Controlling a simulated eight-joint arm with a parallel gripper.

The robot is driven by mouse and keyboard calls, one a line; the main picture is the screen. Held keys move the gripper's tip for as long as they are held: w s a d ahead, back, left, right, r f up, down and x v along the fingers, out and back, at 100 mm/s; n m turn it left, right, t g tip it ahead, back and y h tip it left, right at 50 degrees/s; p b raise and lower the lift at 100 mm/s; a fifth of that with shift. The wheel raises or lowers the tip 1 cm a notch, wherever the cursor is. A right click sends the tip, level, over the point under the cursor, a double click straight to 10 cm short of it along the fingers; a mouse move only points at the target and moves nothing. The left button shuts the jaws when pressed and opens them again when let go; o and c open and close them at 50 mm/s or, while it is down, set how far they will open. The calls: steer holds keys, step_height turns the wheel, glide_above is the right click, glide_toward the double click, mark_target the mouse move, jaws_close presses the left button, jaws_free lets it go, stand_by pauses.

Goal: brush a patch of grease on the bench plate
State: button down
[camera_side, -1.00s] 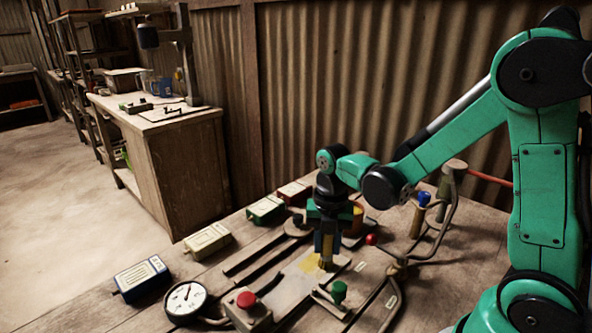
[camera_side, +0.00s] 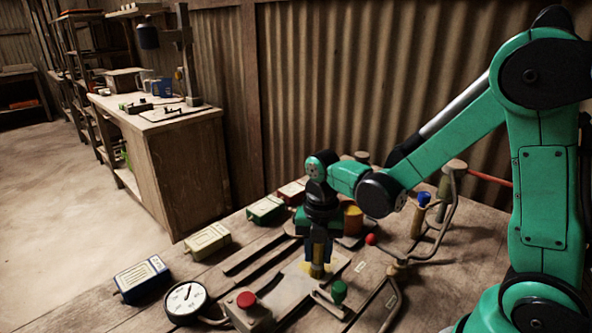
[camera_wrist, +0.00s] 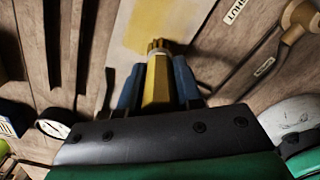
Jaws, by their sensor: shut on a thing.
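My gripper (camera_side: 318,248) is shut on a brush (camera_side: 317,269) with a yellow handle, held upright, tip down over the bench plate (camera_side: 287,288). The brush also shows between the blue fingers in the wrist view (camera_wrist: 158,82). The yellow grease patch (camera_wrist: 150,32) is a smear on the pale plate (camera_wrist: 118,42), right by the brush's end. In the side view the brush partly hides the patch. The brush's tip looks at the plate's surface, but I cannot tell whether it touches.
A red button box (camera_side: 247,309) and a dial gauge (camera_side: 186,301) stand at the front left. A green-knobbed lever (camera_side: 338,291) is close to the right of the plate. A red-knobbed lever (camera_side: 371,239) and a pipe stand behind it. Several small boxes line the left edge.

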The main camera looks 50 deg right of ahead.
steer(key=shift+d, duration=3)
steer(key=shift+r, duration=0.15)
steer(key=shift+r, duration=2.9)
step_height(320, 180, up, 3)
steer(key=shift+f, duration=0.15)
